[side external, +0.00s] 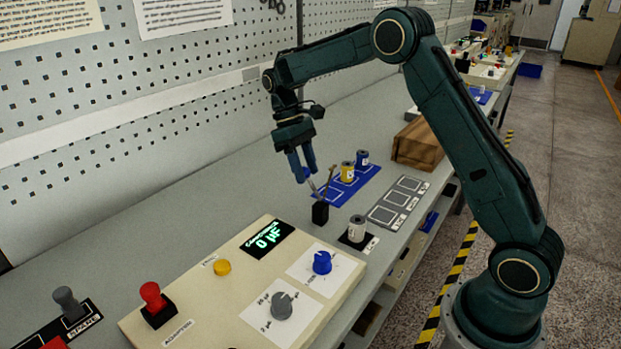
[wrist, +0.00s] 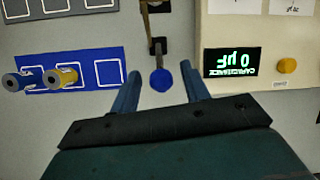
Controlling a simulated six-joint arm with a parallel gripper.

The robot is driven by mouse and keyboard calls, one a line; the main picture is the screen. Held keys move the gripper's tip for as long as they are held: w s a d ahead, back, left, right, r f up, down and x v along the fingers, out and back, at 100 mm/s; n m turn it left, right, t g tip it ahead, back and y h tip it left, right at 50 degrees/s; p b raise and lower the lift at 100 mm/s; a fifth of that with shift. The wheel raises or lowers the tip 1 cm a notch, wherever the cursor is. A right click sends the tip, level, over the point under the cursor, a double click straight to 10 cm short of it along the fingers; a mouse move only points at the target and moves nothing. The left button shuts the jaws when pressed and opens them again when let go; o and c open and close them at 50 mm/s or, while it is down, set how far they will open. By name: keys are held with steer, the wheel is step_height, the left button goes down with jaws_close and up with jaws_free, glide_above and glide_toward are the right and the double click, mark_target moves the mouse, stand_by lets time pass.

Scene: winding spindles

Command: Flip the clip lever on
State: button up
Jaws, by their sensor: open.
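The clip lever is a thin metal stem rising from a small black block (side external: 320,213) on the bench. In the wrist view it ends in a round blue knob (wrist: 162,81), with the black block (wrist: 157,46) above it. My gripper (side external: 306,177) is open, pointing down beside and above the block. In the wrist view its two blue fingers (wrist: 159,72) stand left and right of the knob, with gaps on both sides. In the side view the knob is hard to tell from the blue fingers. I cannot tell whether anything touches.
A silver spool (side external: 357,229) stands on a dark plate near the block. A blue mat (side external: 334,193) holds a yellow spool (side external: 348,171) and a blue spool (side external: 362,160). A grey tray (side external: 398,203) is empty. The cream console (side external: 220,290) has a display (side external: 267,239) reading 0 µF.

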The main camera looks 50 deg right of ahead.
mark_target(307, 173)
steer(key=shift+x, duration=1.8)
jaws_close()
